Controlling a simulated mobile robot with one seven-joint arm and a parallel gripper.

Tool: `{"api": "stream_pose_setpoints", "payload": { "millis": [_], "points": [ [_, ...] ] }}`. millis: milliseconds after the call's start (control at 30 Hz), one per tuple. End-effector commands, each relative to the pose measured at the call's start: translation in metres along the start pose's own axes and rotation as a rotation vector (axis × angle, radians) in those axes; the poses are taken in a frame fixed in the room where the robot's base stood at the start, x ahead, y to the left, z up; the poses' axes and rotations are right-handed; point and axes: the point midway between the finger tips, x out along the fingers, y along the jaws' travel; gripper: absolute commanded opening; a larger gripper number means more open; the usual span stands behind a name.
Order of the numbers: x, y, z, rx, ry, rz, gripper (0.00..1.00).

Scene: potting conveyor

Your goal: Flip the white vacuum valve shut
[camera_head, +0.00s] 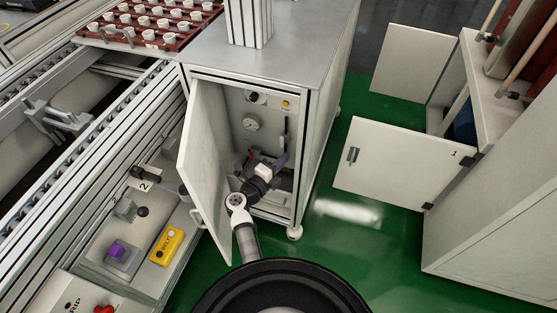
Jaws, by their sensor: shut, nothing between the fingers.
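The grey cabinet (304,105) stands with its hinged door (207,160) swung open to the left. My arm reaches in through the opening. My gripper (276,163) is inside the lower part of the cabinet, shut and empty. A purple piece shows at its end; I cannot tell whether it belongs to the gripper. A small red part (251,155) shows just left of the gripper. I cannot make out the white vacuum valve for certain; my wrist and gripper cover much of the lower inside.
The open door edge is close on the left of my arm. A control shelf with a yellow box (167,246) and a purple button (118,250) lies at left. A red tray (168,42) of white pots is behind. Green floor (340,245) is free at right, before another open cabinet door (400,162).

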Motion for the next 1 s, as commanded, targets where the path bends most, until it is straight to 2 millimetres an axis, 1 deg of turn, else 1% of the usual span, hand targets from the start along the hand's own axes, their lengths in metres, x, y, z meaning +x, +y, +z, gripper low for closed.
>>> {"api": "stream_pose_setpoints", "payload": {
  "millis": [33,200,300,333,400,500,600,733,1000],
  "points": [
    [0.012,-0.001,0.0,0.0,0.003,-0.001,0.0],
    [0.05,-0.001,0.0,0.001,0.002,0.0,0.0],
    [0.07,-0.001,-0.001,0.002,0.003,-0.001,0.0],
    [0.072,0.0,0.003,0.001,0.0,0.0,0.0],
    [0.064,0.0,0.017,0.001,-0.005,0.0,0.0],
    [0.06,0.0,0.028,0.001,-0.003,0.0,0.0],
    [0.057,0.0,0.034,0.0,-0.001,0.0,0.0],
    [0.056,0.0,0.038,0.001,-0.001,0.0,0.0],
    [0.056,0.0,0.038,0.0,0.0,0.0,0.0]
  ]
}}
